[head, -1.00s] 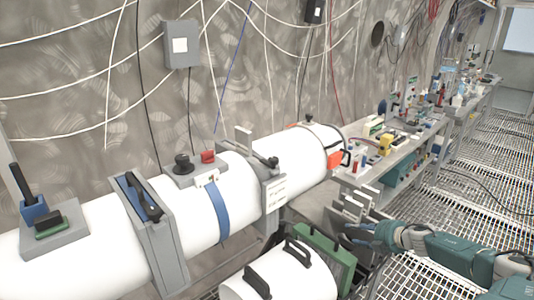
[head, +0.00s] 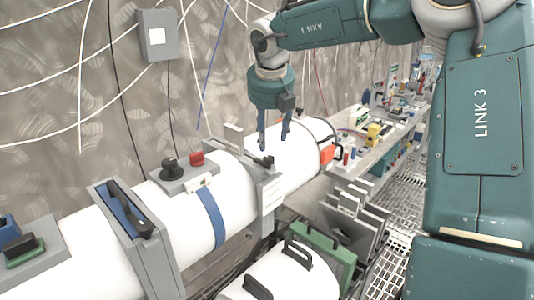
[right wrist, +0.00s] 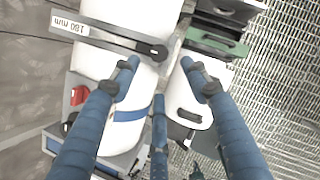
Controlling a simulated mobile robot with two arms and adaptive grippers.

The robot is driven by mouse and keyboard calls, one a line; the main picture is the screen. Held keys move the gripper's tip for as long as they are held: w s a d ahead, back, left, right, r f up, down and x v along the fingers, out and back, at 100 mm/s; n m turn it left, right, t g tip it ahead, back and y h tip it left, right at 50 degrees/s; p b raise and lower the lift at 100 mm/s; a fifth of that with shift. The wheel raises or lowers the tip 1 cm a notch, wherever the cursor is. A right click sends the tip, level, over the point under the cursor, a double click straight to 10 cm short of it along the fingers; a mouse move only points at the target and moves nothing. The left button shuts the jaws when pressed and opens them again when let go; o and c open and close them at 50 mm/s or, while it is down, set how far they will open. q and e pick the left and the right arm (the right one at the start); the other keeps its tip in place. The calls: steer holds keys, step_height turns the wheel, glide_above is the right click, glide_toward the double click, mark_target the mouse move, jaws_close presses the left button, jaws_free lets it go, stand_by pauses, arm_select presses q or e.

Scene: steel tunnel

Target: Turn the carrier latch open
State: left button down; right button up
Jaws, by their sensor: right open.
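A small black lever (head: 264,161) sits on top of a grey bracket (head: 270,195) around the long white tube (head: 285,178); I cannot tell for sure that it is the carrier latch. In the right wrist view the lever's black round end (right wrist: 158,52) lies beyond the fingertips. My right gripper (head: 273,142) is open and empty, pointing down just above the bracket. Its blue fingers are spread in the right wrist view (right wrist: 160,72). I cannot tell whether any finger touches the lever. My left gripper is not in view.
A black-handled lever in a blue slot (head: 130,208) and a black knob with a red button (head: 197,158) stand on the tube to the left. A white cylinder with black handles (head: 285,280) and a green panel (head: 322,245) is in front. A workbench (head: 365,150) runs behind right.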

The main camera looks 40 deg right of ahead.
mark_target(269, 158)
steer(key=p+x, duration=0.2)
steer(key=x, duration=0.7)
steer(key=shift+d+f+p, duration=0.1)
steer(key=shift+f+p, duration=0.05)
steer(key=shift+p, duration=0.25)
steer(key=shift+c, duration=0.3)
steer(key=shift+w, duration=0.1)
steer(key=c, duration=1)
steer(key=o, duration=1.1)
steer(key=shift+c, duration=0.2)
steer(key=v, duration=1.2)
